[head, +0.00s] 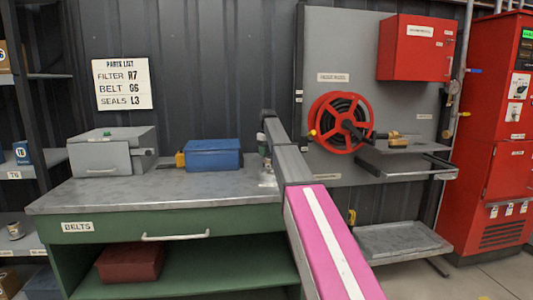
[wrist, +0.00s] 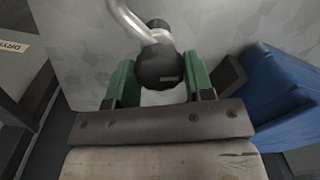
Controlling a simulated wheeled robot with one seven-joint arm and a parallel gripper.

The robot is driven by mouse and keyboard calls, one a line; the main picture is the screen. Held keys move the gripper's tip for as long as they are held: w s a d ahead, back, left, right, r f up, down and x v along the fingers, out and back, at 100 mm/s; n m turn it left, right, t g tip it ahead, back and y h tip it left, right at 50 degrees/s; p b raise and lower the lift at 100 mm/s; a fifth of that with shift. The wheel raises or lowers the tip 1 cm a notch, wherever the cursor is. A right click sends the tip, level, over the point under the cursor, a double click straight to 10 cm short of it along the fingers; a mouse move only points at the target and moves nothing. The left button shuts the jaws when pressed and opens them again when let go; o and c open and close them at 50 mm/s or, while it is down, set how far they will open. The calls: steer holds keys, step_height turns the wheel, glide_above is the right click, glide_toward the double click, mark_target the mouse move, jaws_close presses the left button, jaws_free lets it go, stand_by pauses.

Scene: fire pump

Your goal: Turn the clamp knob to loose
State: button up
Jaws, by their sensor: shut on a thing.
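The black clamp knob (wrist: 158,69) is in the middle of the wrist view, on a bent, pale metal rod (wrist: 127,18). My gripper (wrist: 160,80) has one green finger on each side of the knob and is shut on it. In the head view my arm crosses in front of the bench's right end. A small silvery part (head: 267,180) shows there beside the arm, too small to make out. The knob and my fingers cannot be made out in the head view.
The blue box (head: 212,155) stands on the bench (head: 150,188) close to my gripper, at right in the wrist view (wrist: 285,95). A grey box (head: 112,152) stands further left. The hose reel (head: 341,124) and shelf are right of my arm. The bench's front middle is clear.

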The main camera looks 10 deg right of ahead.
steer(key=n, duration=1.3)
steer(key=shift+n+h, duration=0.4)
stand_by(0.3)
steer(key=o, duration=0.9)
steer(key=r, duration=1)
steer(key=shift+w+r, duration=0.3)
steer(key=shift+r, duration=0.1)
